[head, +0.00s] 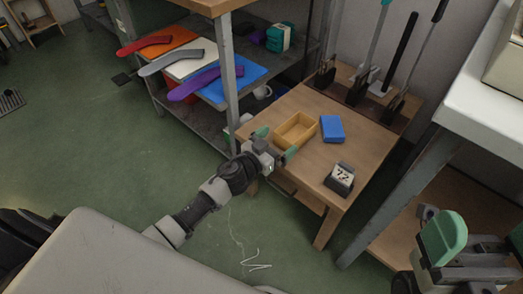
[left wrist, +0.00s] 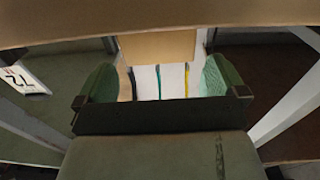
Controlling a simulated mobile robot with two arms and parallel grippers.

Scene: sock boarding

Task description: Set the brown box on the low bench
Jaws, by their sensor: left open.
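The brown box (head: 280,137) is an open, tan tray-like box on the low bench (head: 372,157), near its left edge. My left gripper (head: 276,144) is open at the near side of the box, with its green fingers apart. I cannot tell whether they touch the box. In the left wrist view nothing shows gripped between the green fingers (left wrist: 158,82), and a tan panel (left wrist: 157,46) lies beyond them; I cannot tell what it is. My right gripper (head: 480,240) is partly in view at the lower right, away from the box; its opening is unclear.
A blue block (head: 332,129) lies right of the box. A dark block with a white "72" card (head: 340,180) stands near the bench's front. Upright tools in holders (head: 357,85) line the back. A shelf with coloured boards (head: 200,68) stands left. A white-topped table (head: 482,115) stands right.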

